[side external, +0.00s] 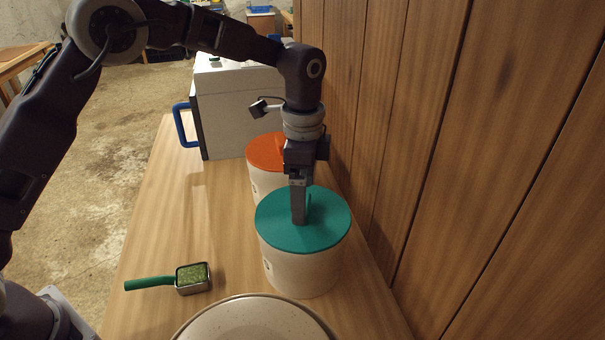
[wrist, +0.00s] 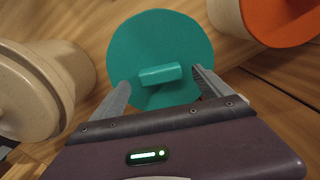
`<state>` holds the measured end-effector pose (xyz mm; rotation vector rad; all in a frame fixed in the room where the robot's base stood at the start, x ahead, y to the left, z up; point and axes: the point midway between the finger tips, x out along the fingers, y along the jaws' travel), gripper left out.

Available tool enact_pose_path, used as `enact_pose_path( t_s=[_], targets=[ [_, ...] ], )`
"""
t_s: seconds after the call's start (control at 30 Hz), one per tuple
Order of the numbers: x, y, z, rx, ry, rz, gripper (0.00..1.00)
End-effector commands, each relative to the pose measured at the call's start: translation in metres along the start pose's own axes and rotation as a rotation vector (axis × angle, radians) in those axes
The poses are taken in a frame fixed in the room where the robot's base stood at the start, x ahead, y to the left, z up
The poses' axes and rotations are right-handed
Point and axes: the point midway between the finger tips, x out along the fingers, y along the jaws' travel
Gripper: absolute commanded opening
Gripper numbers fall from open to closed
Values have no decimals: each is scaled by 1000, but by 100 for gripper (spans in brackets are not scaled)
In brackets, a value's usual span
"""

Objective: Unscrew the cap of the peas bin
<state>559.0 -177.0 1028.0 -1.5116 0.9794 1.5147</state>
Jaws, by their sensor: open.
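A white round bin (side external: 300,272) with a teal cap (side external: 328,218) stands on the wooden counter. I cannot read its label, so I cannot tell if it is the peas bin. The cap also shows in the wrist view (wrist: 150,35), with a raised bar handle (wrist: 160,74) across its middle. My gripper (side external: 299,220) points down over the cap. In the wrist view my gripper (wrist: 161,78) is open, with one finger on each side of the handle and a gap to it. The side view does not show clearly whether the fingertips touch the cap.
A bin with an orange cap (side external: 265,150) stands just behind. A pale lidded container (side external: 255,322) is in front. A scoop of green bits (side external: 192,277) lies at left. A white box with a blue handle (side external: 240,105) is at the back. A wooden wall (side external: 430,130) is close on the right.

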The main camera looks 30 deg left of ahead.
Motion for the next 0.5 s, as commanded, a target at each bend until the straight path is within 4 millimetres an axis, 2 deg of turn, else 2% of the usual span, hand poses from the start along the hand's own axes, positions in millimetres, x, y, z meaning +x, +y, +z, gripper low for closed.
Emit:
enact_pose_path(
  t_s=[0.1,0.2,0.43,0.47,0.5],
  targets=[
    [17,0,0,-1,-1,1,89],
    [24,0,0,-2,0,0,89],
    [26,0,0,-2,1,-1,89],
    [26,0,0,-3,1,-1,87],
    [26,0,0,-3,1,-2,79]
  ],
)
